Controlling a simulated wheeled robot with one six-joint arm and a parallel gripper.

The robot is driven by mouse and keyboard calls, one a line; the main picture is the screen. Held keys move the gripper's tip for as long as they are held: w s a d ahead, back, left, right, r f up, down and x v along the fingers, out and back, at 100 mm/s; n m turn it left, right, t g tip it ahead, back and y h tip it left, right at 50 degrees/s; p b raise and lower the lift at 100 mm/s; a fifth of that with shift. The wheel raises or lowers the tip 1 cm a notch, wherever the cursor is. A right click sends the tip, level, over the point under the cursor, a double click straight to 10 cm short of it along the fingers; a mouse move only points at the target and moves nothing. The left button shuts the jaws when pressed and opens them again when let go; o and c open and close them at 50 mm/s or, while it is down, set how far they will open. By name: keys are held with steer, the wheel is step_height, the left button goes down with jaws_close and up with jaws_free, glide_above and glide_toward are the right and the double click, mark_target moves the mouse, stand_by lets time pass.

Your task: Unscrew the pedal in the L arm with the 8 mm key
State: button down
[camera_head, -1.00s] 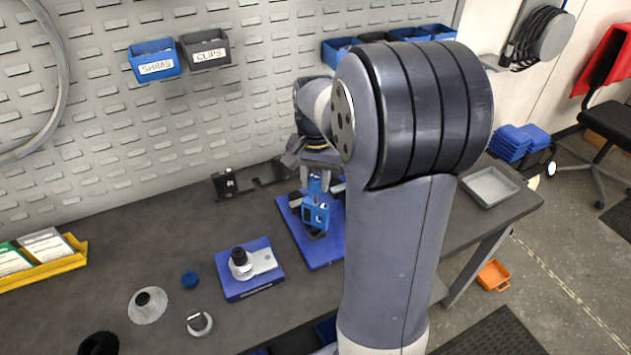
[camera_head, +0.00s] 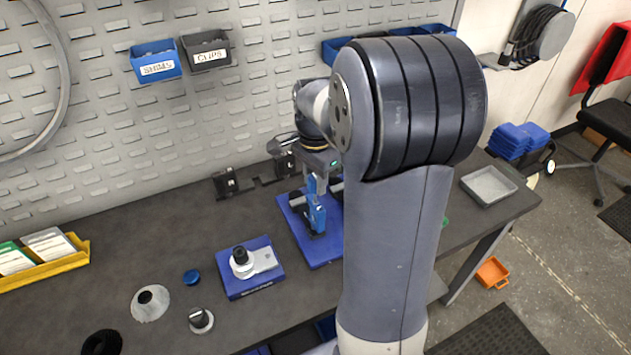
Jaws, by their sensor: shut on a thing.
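My gripper (camera_head: 318,182) points down over a blue stand (camera_head: 323,249) on the bench. It is shut on an upright blue piece (camera_head: 317,216), now seen nearly edge-on. I cannot tell whether this piece is the pedal or part of the key; its lower end meets the stand, but the joint is too small to make out. A second blue base (camera_head: 236,288) to the left carries a silver arm-like part (camera_head: 262,260) with a black knob (camera_head: 239,255). I cannot read an L or an 8 mm mark.
A yellow card tray (camera_head: 45,268) is at far left. A grey tray (camera_head: 488,186) is at right. Black brackets (camera_head: 228,184) stand behind.

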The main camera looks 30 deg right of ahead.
steer(key=shift+s+f+m, duration=0.1)
steer(key=shift+f+m, duration=0.1)
steer(key=shift+m, duration=0.6)
steer(key=m, duration=0.2)
steer(key=shift+m, duration=0.3)
steer(key=m+p, duration=0.1)
steer(key=m, duration=0.2)
steer(key=shift+m, duration=0.4)
steer(key=shift+r, duration=0.2)
steer(key=shift+r+p, duration=0.4)
steer(key=shift+p, duration=0.05)
